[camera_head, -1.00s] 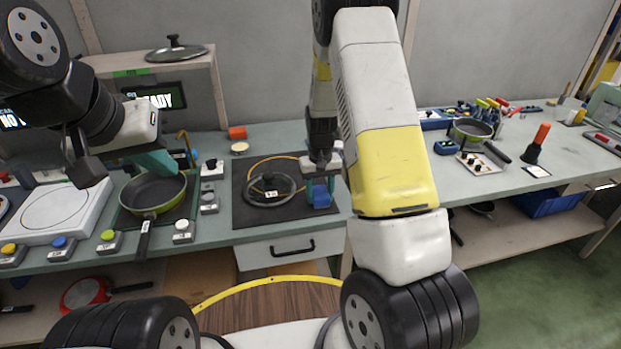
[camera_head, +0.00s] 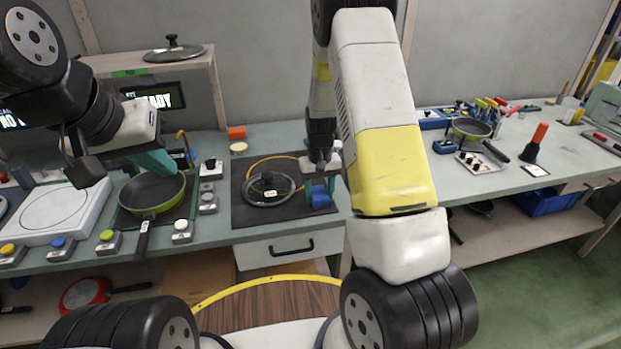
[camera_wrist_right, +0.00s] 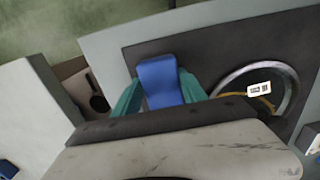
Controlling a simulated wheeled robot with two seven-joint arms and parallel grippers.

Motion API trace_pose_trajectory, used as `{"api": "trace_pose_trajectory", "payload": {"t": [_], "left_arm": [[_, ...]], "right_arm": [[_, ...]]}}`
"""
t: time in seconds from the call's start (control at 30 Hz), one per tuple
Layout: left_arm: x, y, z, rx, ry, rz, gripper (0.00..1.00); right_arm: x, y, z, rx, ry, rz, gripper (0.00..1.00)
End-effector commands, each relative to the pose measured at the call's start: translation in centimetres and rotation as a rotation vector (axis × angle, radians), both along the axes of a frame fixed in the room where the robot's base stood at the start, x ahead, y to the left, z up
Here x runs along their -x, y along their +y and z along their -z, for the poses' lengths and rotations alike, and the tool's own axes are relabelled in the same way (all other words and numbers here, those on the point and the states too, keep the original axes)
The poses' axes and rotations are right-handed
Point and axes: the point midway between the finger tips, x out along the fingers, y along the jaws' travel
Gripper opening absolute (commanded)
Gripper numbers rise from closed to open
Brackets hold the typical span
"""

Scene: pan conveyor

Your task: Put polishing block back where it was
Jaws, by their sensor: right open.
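The blue polishing block (camera_head: 320,197) is on the dark mat (camera_head: 243,217), near the mat's right front corner. My right gripper (camera_head: 319,187) is over it with its teal fingers pointing down. In the right wrist view the block (camera_wrist_right: 160,83) lies between the two open teal fingers (camera_wrist_right: 160,98); whether they touch it I cannot tell. My left gripper (camera_head: 158,162) is at the back edge of the green-rimmed pan (camera_head: 152,192); its finger gap is not clear.
A glass lid (camera_head: 268,188) lies on the mat left of the block. A drawer (camera_head: 275,249) is below.

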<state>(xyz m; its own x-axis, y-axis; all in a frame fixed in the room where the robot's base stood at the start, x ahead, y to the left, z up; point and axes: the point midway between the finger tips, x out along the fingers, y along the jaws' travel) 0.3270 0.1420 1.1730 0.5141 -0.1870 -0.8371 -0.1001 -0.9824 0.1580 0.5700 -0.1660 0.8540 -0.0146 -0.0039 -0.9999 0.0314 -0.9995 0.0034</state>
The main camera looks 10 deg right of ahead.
Motion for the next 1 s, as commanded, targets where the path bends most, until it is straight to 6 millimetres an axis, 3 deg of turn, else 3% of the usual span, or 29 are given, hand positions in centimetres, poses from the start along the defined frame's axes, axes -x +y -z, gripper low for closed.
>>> {"api": "trace_pose_trajectory", "payload": {"t": [0.17,0.6,0.87,1.0], "left_arm": [[0.0,0.0,0.0,0.000,0.000,0.000,0.00],[0.0,0.0,0.0,0.000,0.000,0.000,0.00],[0.0,0.0,0.0,0.000,0.000,0.000,0.00],[0.0,0.0,0.0,0.000,0.000,0.000,0.00]], "right_arm": [[0.3,0.6,-0.6,-0.005,0.007,-0.008,0.67],[-0.1,0.3,-9.7,-0.002,0.000,-0.004,0.67],[0.0,0.2,-12.6,-0.005,-0.002,-0.002,0.67],[1.4,0.4,-15.7,-0.041,-0.045,0.005,0.67]]}}
